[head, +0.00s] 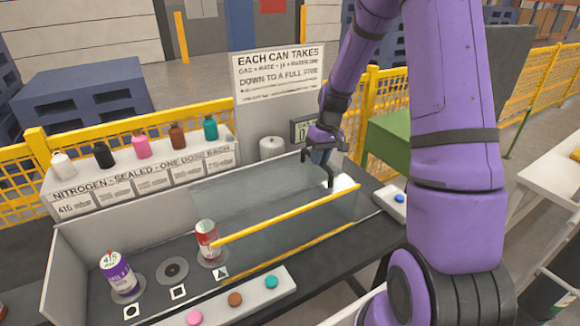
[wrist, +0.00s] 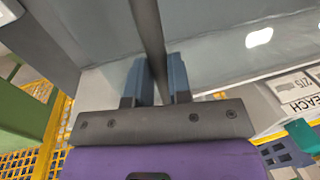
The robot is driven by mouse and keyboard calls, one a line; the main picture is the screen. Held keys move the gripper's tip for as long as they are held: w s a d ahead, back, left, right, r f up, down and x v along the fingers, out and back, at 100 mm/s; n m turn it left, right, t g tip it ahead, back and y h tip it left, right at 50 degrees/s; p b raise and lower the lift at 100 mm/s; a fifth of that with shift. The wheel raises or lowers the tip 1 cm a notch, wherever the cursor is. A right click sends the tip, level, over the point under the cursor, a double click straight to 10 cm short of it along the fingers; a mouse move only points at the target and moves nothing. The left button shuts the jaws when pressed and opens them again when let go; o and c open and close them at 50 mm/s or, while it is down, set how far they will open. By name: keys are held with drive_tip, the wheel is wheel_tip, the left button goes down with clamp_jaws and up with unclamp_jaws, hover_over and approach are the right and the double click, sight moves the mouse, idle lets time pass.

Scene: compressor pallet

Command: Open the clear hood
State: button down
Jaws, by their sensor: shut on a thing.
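The clear hood (head: 270,200) is a see-through panel over the right part of the dark bench, with a yellow bar (head: 290,214) along its front edge. This bar shows apart from a second yellow strip (head: 290,254) lower down; how far the hood is raised is hard to tell. My gripper (head: 322,158) is at the hood's far right part. In the wrist view its two blue fingers (wrist: 159,82) are shut on a dark bar (wrist: 149,35), which seems to be the hood's handle. The bar's far end is out of that view.
A purple can (head: 118,274) and a red-and-white can (head: 208,240) stand at the bench's left. Several coloured bottles (head: 143,146) line a white shelf behind. A sign (head: 278,75) and a white roll (head: 271,148) stand at the back. A button box (head: 392,202) is at right.

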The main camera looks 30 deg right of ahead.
drive_tip(key=d, duration=1)
drive_tip(key=c, duration=1.1)
unclamp_jaws()
drive_tip(key=shift+o, duration=0.2)
wheel_tip(320, 180, up, 11)
drive_tip(key=d, duration=0.2)
drive_tip(key=shift+f, duration=0.2)
